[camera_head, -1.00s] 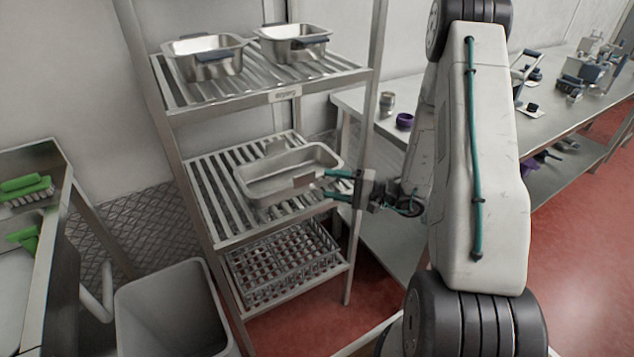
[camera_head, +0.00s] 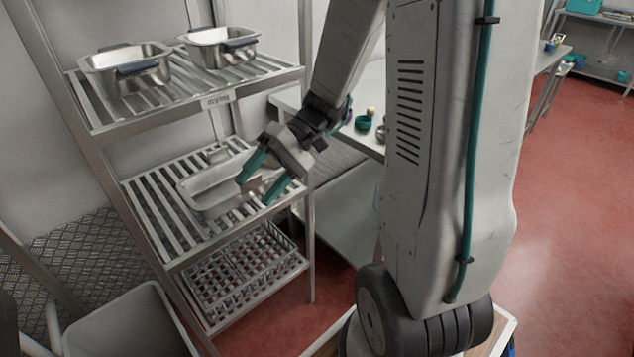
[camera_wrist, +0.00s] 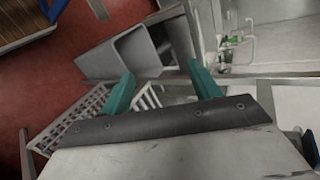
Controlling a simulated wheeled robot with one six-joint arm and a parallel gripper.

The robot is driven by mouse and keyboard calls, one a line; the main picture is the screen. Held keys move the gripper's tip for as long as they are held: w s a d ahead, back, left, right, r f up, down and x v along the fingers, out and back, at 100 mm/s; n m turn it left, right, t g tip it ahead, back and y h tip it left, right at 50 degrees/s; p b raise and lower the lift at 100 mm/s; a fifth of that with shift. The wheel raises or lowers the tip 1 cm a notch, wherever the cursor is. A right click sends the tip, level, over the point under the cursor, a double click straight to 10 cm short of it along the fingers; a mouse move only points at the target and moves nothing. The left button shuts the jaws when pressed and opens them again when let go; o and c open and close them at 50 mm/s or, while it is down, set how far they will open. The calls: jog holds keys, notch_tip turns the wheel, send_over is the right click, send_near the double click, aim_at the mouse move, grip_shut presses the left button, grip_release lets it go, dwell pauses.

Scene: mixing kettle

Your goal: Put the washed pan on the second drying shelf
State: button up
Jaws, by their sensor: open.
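A shallow grey metal pan (camera_head: 200,193) sits on the slats of the second drying shelf (camera_head: 150,215), the tier below the top one, in the head view. It looks upright, and its right end is partly hidden behind my gripper. My gripper (camera_head: 254,192), with teal fingers, is open at the pan's right end, pointing down and left. The wrist view shows the open fingers (camera_wrist: 161,84) with no pan between them, so the gripper is empty.
Two pans with dark handles (camera_head: 130,66) (camera_head: 222,46) stand on the top shelf, which bears a label (camera_head: 217,100). A wire rack (camera_head: 240,262) sits on the bottom tier. A grey bin (camera_head: 125,325) stands at lower left. A rack post rises right of my gripper.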

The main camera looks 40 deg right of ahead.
jog(key=s+r+t+h, duration=0.1)
jog(key=s+r+h, duration=0.3)
jog(key=s+h, duration=0.2)
jog(key=s+r+n+t+h, duration=0.1)
jog(key=s+r+h, duration=0.3)
jog(key=s, duration=0.5)
jog(key=shift+s+d+r+n+h, duration=0.15)
jog(key=shift+d+r+n+h, duration=0.15)
jog(key=shift+h, duration=0.8)
